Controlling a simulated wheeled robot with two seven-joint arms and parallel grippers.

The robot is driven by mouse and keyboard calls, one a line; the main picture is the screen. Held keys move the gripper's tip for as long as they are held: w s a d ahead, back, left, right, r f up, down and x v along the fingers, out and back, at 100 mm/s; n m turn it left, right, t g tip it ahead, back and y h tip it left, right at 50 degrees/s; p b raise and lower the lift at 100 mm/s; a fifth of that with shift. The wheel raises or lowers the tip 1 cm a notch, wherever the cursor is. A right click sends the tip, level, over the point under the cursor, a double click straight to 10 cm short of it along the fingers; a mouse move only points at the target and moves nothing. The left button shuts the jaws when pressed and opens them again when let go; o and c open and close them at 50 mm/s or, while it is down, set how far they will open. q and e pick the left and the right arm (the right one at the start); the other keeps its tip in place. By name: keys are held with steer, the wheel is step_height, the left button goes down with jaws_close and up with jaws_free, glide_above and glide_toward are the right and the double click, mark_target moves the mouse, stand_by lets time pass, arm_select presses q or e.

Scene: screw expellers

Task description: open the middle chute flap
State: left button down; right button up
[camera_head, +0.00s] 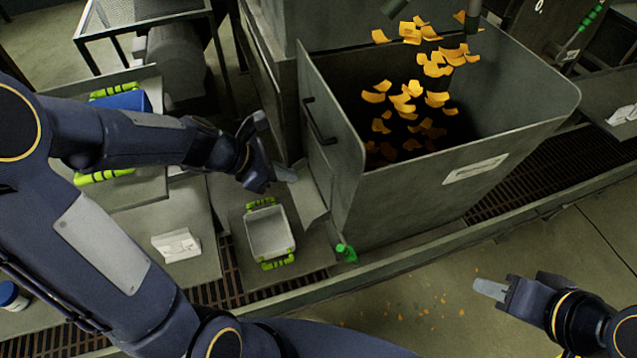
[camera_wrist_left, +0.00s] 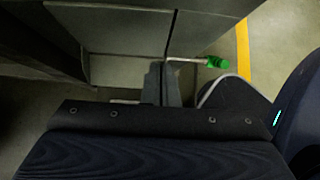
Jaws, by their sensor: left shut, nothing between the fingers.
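A large grey metal hopper (camera_head: 400,205) fills the middle of the head view. A bent grey chute plate (camera_head: 309,194) slopes down at its left side. A green-gripped lever (camera_head: 345,252) sticks out low at the hopper's near left corner. In the left wrist view, the green grip (camera_wrist_left: 218,62) sits on a thin rod by a grey panel seam. I cannot tell the flap's edges clearly. My left gripper (camera_head: 287,173) is shut and empty, left of the hopper and close to the chute plate. My right gripper (camera_head: 490,289) hangs over the floor at the right, apart from everything.
A grey tray with green handles (camera_head: 269,233) stands below the chute plate. A black handle (camera_head: 318,121) is on the hopper's left wall panel. Yellow flakes (camera_head: 405,100) fall into the hopper. A blue bin (camera_head: 122,102) stands at the left.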

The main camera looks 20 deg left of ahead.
mark_target(329, 179)
arm_select(q)
steer(key=shift+f, duration=0.1)
steer(key=b+x, duration=0.4)
steer(key=x, duration=0.5)
steer(key=shift+w+d+f, duration=0.2)
steer(key=shift+d+f, duration=0.05)
steer(key=shift+d, duration=0.05)
steer(key=shift+w+d+r+p, duration=0.2)
steer(key=shift+w+d+p, duration=0.2)
steer(key=shift+d, duration=0.15)
steer(key=shift+w+d+r+p, duration=0.15)
steer(key=shift+w+d+p, duration=0.2)
steer(key=shift+d, duration=0.2)
steer(key=shift+w+d+f, duration=0.1)
steer(key=shift+w+d, duration=0.15)
steer(key=shift+d, duration=0.05)
